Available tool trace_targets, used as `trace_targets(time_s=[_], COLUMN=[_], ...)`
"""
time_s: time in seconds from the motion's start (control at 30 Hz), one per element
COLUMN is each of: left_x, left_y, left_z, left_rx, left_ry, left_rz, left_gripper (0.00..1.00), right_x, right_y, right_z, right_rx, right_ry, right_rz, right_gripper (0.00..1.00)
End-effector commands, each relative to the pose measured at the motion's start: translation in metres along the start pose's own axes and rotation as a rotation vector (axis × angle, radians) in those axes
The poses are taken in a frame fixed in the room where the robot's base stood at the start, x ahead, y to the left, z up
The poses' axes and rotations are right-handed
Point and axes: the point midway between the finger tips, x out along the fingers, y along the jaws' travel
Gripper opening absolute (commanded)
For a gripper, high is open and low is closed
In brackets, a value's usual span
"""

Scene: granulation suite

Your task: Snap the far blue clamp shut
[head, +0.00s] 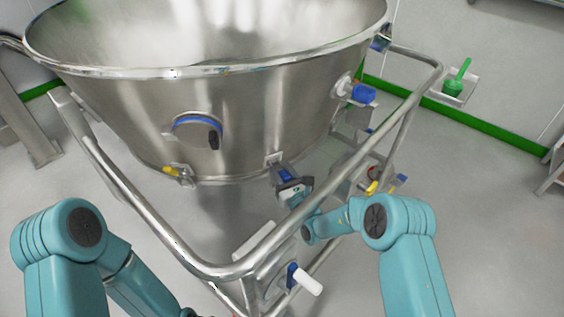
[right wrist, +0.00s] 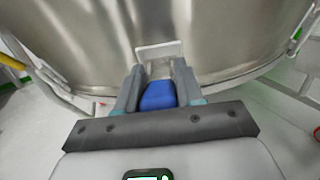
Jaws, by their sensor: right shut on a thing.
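A blue clamp (right wrist: 158,96) sits low on the side of the steel bowl (right wrist: 215,40), below a pale metal bracket (right wrist: 158,52). My right gripper (right wrist: 157,78) has its two fingers on either side of the blue piece and is shut on it. In the head view my right gripper (head: 280,168) reaches the bowl's lower front edge, with the blue of the clamp (head: 286,176) between its fingers. The fingers hide part of the clamp, and I cannot tell whether its lever is fully down. My left gripper is out of the picture; only the left arm shows.
A steel tube frame (head: 150,215) runs around the bowl, between my arms. A blue-capped fitting (head: 363,93), a blue-rimmed port (head: 198,121) and a yellow handle (head: 172,171) stick out from the bowl. A white handle (head: 308,284) stands out low on the frame.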

Motion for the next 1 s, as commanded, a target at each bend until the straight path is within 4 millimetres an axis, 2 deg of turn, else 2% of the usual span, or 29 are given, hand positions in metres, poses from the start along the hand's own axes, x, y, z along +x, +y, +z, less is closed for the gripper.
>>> trace_targets(time_s=[0.03, 0.1, 0.47, 0.5, 0.53, 0.57, 0.87, 1.0], left_x=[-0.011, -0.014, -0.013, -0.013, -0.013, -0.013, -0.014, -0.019], left_y=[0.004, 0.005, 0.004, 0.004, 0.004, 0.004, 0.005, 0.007], left_z=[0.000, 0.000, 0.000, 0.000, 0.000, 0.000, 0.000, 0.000], left_rx=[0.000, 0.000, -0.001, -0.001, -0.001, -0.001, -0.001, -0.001], left_ry=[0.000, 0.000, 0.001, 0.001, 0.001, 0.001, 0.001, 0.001], left_rz=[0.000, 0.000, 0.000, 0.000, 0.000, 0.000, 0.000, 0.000], left_gripper=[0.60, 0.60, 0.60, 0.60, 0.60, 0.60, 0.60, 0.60], right_x=[0.001, 0.001, 0.001, 0.001, 0.001, 0.001, -0.001, -0.015], right_y=[0.000, 0.000, 0.000, 0.000, 0.000, 0.000, 0.000, -0.001], right_z=[0.008, 0.006, 0.002, 0.002, 0.002, 0.002, 0.003, 0.005], right_rx=[0.000, 0.000, 0.001, 0.001, 0.001, 0.001, 0.000, 0.001], right_ry=[0.021, 0.046, 0.063, 0.063, 0.063, 0.063, 0.062, 0.064], right_rz=[0.000, 0.001, 0.000, 0.000, 0.000, 0.000, 0.000, -0.001], right_gripper=[0.00, 0.00, 0.00, 0.43, 0.53, 0.57, 0.57, 0.57])
